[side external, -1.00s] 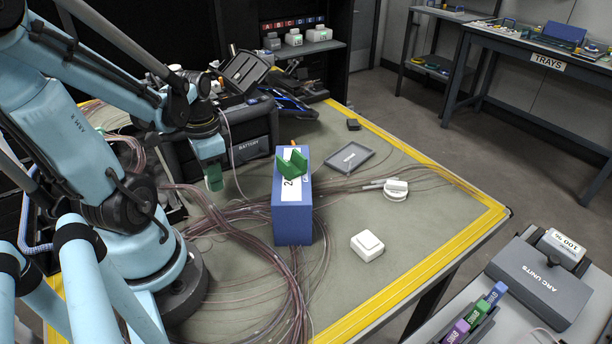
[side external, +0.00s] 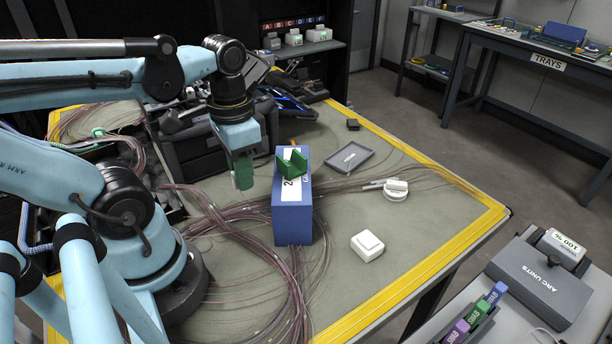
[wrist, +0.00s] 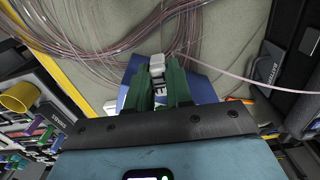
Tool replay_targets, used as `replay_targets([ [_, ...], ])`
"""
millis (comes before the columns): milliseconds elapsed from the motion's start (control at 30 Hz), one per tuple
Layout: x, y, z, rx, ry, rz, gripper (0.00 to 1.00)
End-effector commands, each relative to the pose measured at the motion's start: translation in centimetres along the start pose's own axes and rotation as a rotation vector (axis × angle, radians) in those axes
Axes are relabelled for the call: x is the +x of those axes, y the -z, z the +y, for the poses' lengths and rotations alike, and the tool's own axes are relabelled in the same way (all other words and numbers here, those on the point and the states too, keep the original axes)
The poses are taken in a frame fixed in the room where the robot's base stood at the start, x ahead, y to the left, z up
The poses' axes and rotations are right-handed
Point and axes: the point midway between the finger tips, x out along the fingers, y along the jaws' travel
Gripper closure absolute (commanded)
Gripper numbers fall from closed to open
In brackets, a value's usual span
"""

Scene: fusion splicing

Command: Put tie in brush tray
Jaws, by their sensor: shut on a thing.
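My gripper (side external: 242,172) has green fingers and hangs above the table, just left of the tall blue block. In the wrist view, the fingers (wrist: 161,88) are shut on a small pale piece with a dark-lettered label, which I take to be the tie (wrist: 157,66). A shallow grey tray (side external: 366,154) with a small label lies flat on the table, right of and behind the blue block. It looks empty. Its label is too small to read, so I cannot confirm it is the brush tray.
The blue block (side external: 292,220), with a green V-shaped piece (side external: 293,166) on top, stands between my gripper and the grey tray. Loose fibres (side external: 265,255) spread across the table. A round white item (side external: 395,190) and white box (side external: 367,245) lie right. A black case (wrist: 268,68) is close.

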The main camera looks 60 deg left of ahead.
Motion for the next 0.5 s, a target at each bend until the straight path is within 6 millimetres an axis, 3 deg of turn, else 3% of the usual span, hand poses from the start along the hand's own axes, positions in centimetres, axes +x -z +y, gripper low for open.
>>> replay_targets([
  [300,-5.0,-0.1,0.0,0.0,0.0,0.0,1.0],
  [500,-6.5,2.5,-0.2,-0.004,0.0,0.0,1.0],
])
